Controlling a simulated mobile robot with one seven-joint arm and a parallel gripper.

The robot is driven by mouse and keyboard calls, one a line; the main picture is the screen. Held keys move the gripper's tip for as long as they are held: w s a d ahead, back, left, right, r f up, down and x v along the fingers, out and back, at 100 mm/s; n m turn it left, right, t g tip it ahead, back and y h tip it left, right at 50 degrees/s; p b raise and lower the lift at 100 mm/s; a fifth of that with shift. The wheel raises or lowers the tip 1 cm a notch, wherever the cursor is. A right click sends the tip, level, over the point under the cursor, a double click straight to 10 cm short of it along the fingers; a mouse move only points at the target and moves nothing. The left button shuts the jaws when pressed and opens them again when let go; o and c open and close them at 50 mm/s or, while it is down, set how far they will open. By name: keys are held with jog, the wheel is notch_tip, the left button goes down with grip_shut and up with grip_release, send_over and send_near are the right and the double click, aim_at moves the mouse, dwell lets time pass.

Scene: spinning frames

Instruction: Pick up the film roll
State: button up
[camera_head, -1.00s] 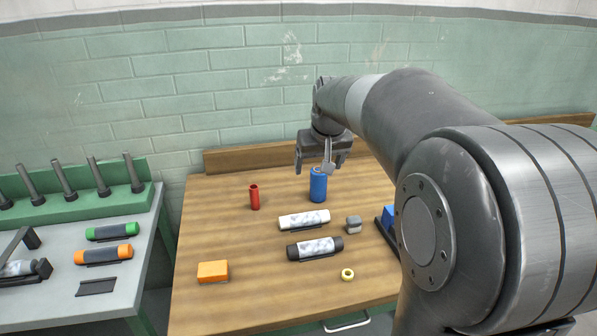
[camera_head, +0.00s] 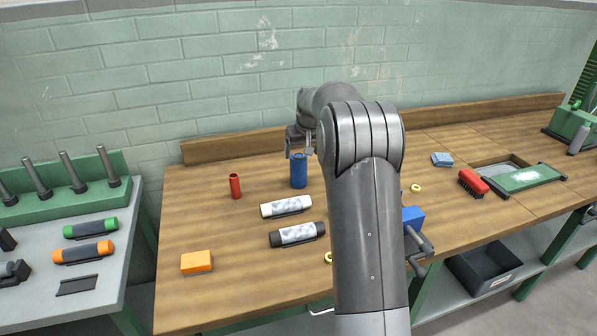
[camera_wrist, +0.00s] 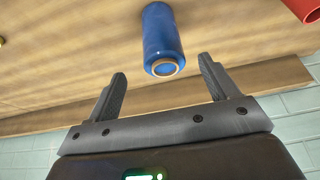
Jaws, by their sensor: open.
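The film roll looks to be the blue cylinder (camera_head: 299,172) with a tan core, standing upright at the back of the wooden workbench (camera_head: 225,285). In the wrist view the blue roll (camera_wrist: 162,35) shows its open core end, just beyond the gap between the fingertips. My gripper (camera_head: 300,145) is at the top of the roll in the head view, partly hidden by my arm. In the wrist view my gripper (camera_wrist: 163,75) has its two fingers wide apart with nothing between them. I cannot tell whether it touches the roll.
A red tube (camera_head: 235,186) stands left of the roll. A white-ended roll (camera_head: 286,207) and a black-ended roll (camera_head: 297,235) lie in front. An orange block (camera_head: 197,263) sits front left. A wooden backboard (camera_head: 230,146) runs behind. A blue vise (camera_head: 413,219) is right of my arm.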

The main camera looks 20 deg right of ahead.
aim_at(299, 158)
jog(key=x, duration=0.8)
jog(key=shift+w+a, duration=0.15)
jog(key=shift+w, duration=0.05)
jog(key=shift+r, duration=0.1)
jog(key=shift+c, duration=0.3)
jog(key=c, duration=1.2)
jog(key=shift+o, duration=0.2)
jog(key=shift+r, duration=0.1)
